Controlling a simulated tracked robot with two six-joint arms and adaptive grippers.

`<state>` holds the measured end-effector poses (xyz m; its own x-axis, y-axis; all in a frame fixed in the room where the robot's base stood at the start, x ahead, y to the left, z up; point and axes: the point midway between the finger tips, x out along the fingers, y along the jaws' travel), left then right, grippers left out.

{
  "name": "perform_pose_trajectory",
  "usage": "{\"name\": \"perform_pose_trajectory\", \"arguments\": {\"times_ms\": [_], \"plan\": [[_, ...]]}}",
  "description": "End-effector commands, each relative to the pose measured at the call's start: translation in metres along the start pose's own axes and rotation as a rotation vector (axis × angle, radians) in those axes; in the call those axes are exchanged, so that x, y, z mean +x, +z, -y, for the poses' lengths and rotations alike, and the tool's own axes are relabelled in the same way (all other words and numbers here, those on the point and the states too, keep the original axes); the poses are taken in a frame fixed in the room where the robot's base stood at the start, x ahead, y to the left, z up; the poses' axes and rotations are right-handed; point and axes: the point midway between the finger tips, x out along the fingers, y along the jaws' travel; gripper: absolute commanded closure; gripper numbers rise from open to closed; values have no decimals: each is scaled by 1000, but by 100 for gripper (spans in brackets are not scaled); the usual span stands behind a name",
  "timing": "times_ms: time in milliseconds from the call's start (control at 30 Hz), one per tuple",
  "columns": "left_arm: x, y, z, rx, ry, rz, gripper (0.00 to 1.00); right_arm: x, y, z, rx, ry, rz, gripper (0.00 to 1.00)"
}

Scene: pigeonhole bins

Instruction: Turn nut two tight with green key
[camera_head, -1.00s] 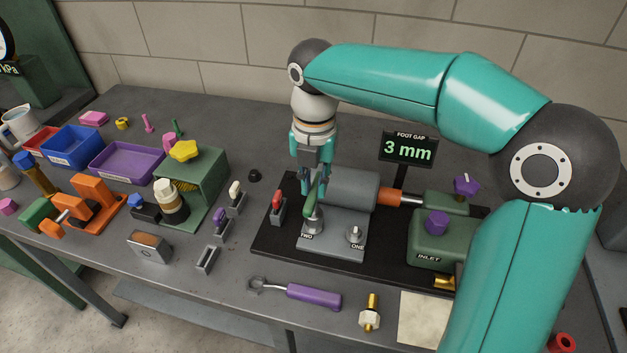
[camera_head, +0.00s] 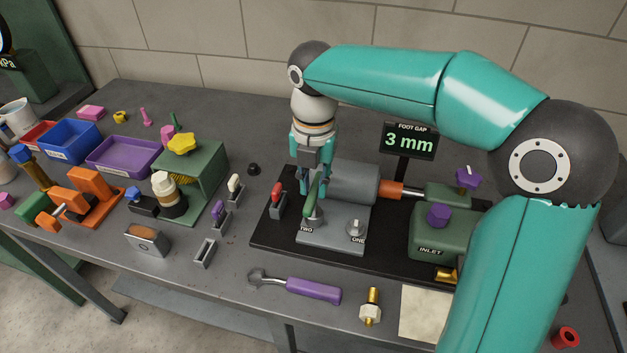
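The green key (camera_head: 311,201) stands at nut two (camera_head: 313,221), at the plate corner marked TWO, with its handle tilted slightly to the right. My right gripper (camera_head: 313,187) points down from above with its teal fingers around the top of the green handle. The fingers partly hide the handle, and I cannot tell whether they press on it. Nut one (camera_head: 355,230) sits to the right on the same grey plate (camera_head: 334,242). The foot gap display (camera_head: 410,141) reads 3 mm. My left gripper is out of view.
A red-handled key (camera_head: 277,195) stands in a holder just left of the plate. The motor (camera_head: 352,188) and green pump (camera_head: 436,235) are close on the right. A purple-handled wrench (camera_head: 313,291) and a brass fitting (camera_head: 371,306) lie in front. Coloured bins and a green stand (camera_head: 207,180) fill the left.

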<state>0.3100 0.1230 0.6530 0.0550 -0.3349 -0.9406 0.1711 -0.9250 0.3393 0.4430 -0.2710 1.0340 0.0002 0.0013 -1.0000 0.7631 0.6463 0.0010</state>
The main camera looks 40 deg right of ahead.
Motion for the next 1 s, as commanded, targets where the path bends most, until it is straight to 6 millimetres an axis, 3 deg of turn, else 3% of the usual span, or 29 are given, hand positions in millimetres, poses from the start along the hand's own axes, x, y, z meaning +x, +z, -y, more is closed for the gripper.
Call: {"name": "perform_pose_trajectory", "arguments": {"times_ms": [33,100,133,467,1000], "plan": [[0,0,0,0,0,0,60,-1,0,0,0,0,0,65],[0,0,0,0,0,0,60,-1,0,0,0,1,0,54],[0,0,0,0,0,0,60,-1,0,0,0,1,0,53],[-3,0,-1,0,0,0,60,-3,0,0,0,0,0,53],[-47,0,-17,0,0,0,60,-51,0,0,0,1,0,53]]}}
